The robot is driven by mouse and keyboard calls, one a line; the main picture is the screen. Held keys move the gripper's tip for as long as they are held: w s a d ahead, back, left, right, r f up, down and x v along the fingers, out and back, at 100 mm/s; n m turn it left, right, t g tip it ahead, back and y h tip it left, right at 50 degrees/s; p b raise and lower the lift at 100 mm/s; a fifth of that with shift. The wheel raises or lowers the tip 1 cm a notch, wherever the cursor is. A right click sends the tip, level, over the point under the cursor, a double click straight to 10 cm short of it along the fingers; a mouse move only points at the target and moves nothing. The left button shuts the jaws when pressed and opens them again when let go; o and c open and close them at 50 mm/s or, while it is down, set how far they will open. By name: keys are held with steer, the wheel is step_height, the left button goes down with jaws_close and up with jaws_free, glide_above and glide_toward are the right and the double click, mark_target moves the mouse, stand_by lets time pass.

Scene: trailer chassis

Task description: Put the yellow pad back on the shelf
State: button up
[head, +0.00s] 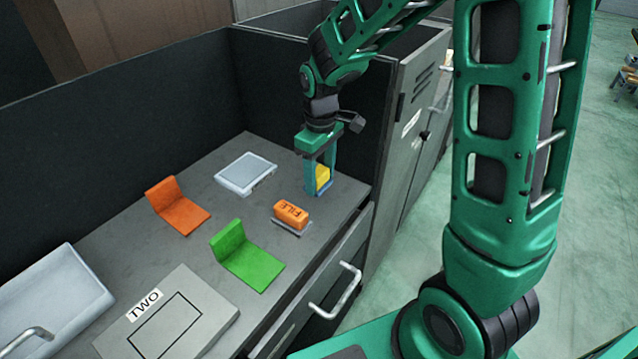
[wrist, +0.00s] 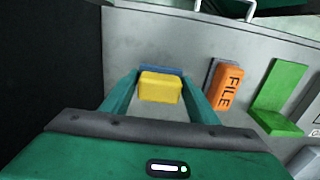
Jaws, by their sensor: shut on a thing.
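The yellow pad (head: 322,177) is a small yellow block near the right end of the desk. It also shows in the wrist view (wrist: 160,87). My gripper (head: 318,190) points down over the desk top and is shut on the yellow pad, with a finger on each side of it. A blue strip (wrist: 161,70) shows just beyond the pad in the wrist view. I cannot tell whether the pad touches the desk. No shelf is clearly recognisable in these views.
An orange FILE block (head: 291,213) sits on a grey base left of my gripper. A green L-shaped piece (head: 246,257), an orange L-shaped piece (head: 178,205) and a pale grey tray (head: 246,174) stand on the desk (head: 222,210). Dark walls rise behind. A TWO-labelled panel (head: 196,318) lies in front.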

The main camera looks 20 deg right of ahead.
mark_target(320, 184)
steer(key=shift+f, duration=1.4)
steer(key=shift+f, duration=0.1)
steer(key=o, duration=1.1)
step_height(320, 184, up, 12)
steer(key=shift+r, duration=0.1)
steer(key=s+d+m, duration=0.6)
steer(key=s+d, duration=0.2)
steer(key=s, duration=0.5)
steer(key=s+d+r+m, duration=0.1)
steer(key=s+d+m, duration=0.6)
steer(key=s, duration=0.7)
steer(key=shift+d, duration=1.15)
